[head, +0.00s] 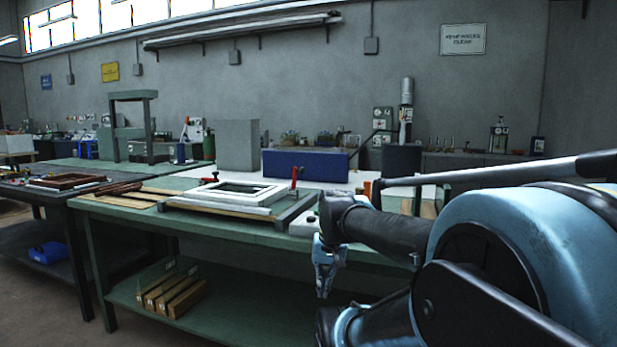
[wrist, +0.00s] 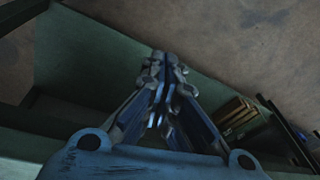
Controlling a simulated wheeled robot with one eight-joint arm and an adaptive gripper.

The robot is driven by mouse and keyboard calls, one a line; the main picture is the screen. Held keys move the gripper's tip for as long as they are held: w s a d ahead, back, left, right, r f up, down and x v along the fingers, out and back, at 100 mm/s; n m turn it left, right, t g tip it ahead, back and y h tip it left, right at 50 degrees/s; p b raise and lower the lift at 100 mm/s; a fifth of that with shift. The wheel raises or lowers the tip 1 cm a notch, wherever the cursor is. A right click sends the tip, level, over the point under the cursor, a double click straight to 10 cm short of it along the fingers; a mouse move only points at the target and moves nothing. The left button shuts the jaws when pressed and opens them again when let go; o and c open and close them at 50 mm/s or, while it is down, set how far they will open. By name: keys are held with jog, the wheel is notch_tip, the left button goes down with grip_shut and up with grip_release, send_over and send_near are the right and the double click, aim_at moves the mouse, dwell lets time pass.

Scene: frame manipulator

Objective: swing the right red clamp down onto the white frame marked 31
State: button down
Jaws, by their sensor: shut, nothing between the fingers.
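The white frame (head: 224,194) lies flat on the green workbench in the head view. Its mark is too small to read. The right red clamp (head: 294,177) stands upright at the frame's right back corner. Another red clamp (head: 214,177) is at the frame's back left. My gripper (head: 324,290) hangs in front of the bench's front edge, below the top and to the right of the frame. It is shut and empty, pointing down. In the wrist view my gripper (wrist: 158,62) shows its fingers together. Neither the frame nor the clamps show in the wrist view.
A blue box (head: 305,164) and a grey block (head: 237,146) stand behind the frame. A dark frame (head: 66,181) lies on the left bench. Wooden pieces (head: 174,293) rest on the lower shelf, and also show in the wrist view (wrist: 236,112). The bench's front edge (head: 190,226) is beside my gripper.

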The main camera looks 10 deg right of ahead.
jog(key=w+r+m+y, duration=0.1)
jog(key=w+r+m, duration=0.2)
jog(key=w+r, duration=0.3)
jog(key=w+d+r+m+y, duration=0.1)
jog(key=w+r+m, duration=0.3)
jog(key=w+r, duration=0.2)
jog(key=w+d+r+m+t+y, duration=0.1)
jog(key=w+r+m, duration=0.3)
jog(key=w, duration=0.5)
jog(key=shift+w+d+r+y, duration=0.1)
jog(key=shift+w+r+y, duration=0.15)
jog(key=shift+r, duration=0.3)
jog(key=shift+w+d+r+y, duration=0.1)
jog(key=shift+r+y, duration=0.25)
jog(key=shift+r, duration=0.2)
jog(key=w+d+r+m+t+y, duration=0.1)
jog(key=w+d+r+m, duration=0.3)
jog(key=w, duration=0.3)
jog(key=w+d+r+m+t+y, duration=0.1)
jog(key=w+d+r+m, duration=0.2)
jog(key=w+d, duration=0.3)
jog(key=w+d+r+m+y, duration=0.1)
jog(key=w+d+r+m, duration=0.25)
jog(key=w, duration=0.45)
jog(key=w+a+f, duration=0.6)
jog(key=a, duration=0.3)
jog(key=shift+w+a+f+m, duration=0.15)
jog(key=shift+w+a+m, duration=0.05)
jog(key=shift+w+m, duration=0.15)
jog(key=shift+d, duration=0.1)
